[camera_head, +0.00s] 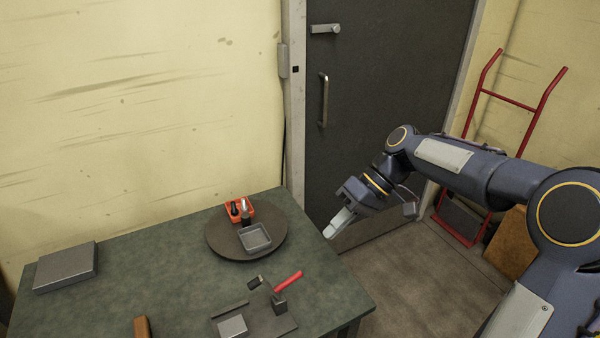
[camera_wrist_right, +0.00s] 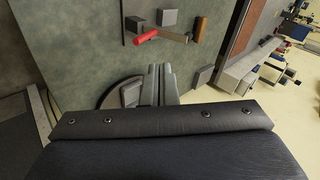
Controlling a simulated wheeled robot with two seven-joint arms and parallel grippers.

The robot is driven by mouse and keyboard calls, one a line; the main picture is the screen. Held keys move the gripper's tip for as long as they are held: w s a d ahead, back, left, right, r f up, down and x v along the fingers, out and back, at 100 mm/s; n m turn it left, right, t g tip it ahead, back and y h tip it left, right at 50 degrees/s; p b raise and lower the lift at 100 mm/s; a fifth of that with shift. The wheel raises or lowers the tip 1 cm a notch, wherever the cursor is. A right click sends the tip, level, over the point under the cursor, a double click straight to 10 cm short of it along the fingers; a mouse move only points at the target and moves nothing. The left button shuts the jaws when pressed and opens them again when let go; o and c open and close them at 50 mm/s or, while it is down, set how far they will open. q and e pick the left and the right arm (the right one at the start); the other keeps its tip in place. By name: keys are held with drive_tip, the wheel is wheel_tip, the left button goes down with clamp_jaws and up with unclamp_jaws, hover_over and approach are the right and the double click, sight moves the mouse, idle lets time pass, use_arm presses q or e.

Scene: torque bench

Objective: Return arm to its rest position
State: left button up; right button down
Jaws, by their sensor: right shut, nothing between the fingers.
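My right arm (camera_head: 450,158) comes in from the right in the head view. My right gripper (camera_head: 338,224) is shut and empty, held in the air just off the right edge of the green table (camera_head: 150,265). In the right wrist view its closed fingers (camera_wrist_right: 160,84) point toward the tabletop. My left gripper is not in view.
A round turntable (camera_head: 222,238) bears a red bin (camera_head: 238,208) and a grey tray (camera_head: 256,237). A red-handled tool (camera_head: 288,281) is at a dark fixture (camera_head: 285,318) in front. A grey box (camera_head: 66,267) lies left. A red hand truck (camera_head: 515,103) stands behind my arm.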

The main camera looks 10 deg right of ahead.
drive_tip(key=s+f+m+t+h, duration=0.2)
drive_tip(key=s+m+t, duration=0.1)
drive_tip(key=s, duration=0.7)
drive_tip(key=s+d+f+m+t+h, duration=0.1)
drive_tip(key=s+f+m+t+h, duration=0.1)
drive_tip(key=s, duration=0.8)
drive_tip(key=shift+s+d+m+t+h, duration=0.35)
drive_tip(key=shift+m+t, duration=0.25)
drive_tip(key=shift+t, duration=0.4)
